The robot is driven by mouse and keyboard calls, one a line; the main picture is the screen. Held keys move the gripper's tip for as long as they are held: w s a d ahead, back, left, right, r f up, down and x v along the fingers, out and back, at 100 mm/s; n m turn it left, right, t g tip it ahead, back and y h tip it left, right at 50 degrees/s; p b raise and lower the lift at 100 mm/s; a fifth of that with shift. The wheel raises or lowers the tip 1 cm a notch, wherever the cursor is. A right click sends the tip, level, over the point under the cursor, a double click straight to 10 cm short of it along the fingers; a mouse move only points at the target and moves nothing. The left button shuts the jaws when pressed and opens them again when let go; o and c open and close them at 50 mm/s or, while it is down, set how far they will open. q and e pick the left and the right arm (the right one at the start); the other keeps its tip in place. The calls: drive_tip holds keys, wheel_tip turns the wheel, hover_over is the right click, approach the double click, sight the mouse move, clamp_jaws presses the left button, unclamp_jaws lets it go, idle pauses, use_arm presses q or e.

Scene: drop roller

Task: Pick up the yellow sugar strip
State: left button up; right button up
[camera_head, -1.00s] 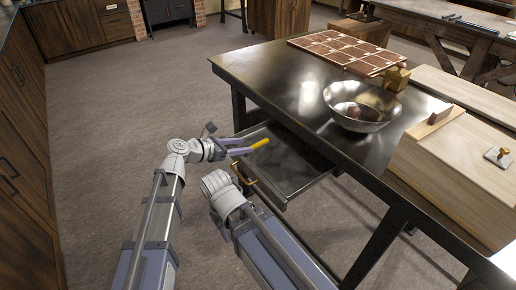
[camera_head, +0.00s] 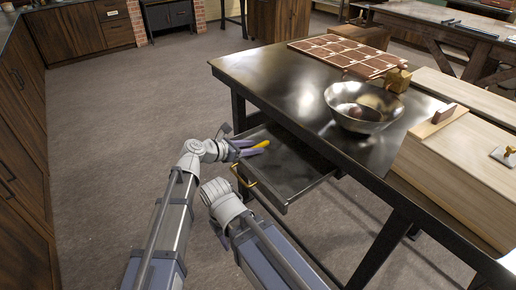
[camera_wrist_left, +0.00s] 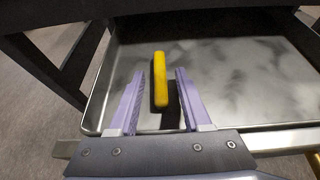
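The yellow sugar strip (camera_head: 262,144) lies in the open drawer (camera_head: 290,172) under the dark table. In the left wrist view the strip (camera_wrist_left: 160,78) stands lengthwise between the two purple fingers, with a gap on each side. My left gripper (camera_head: 254,149) is open over the drawer, its fingers on both sides of the strip; it also shows in the left wrist view (camera_wrist_left: 158,92). My right gripper (camera_head: 219,234) is low in front of the drawer, mostly hidden behind its own wrist, so its opening cannot be told.
The dark table (camera_head: 290,85) stands above the drawer, its edge close over the drawer's back. On it are a metal bowl (camera_head: 362,108) with a round thing inside and a brown tiled board (camera_head: 345,56). The drawer's brass handle (camera_head: 243,178) is near my right wrist. Floor at left is clear.

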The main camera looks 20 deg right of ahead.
use_arm(q)
clamp_jaws()
drive_tip(key=shift+r, duration=0.1)
idle(0.5)
wheel_tip(320, 180, up, 10)
drive_tip(key=p, duration=1)
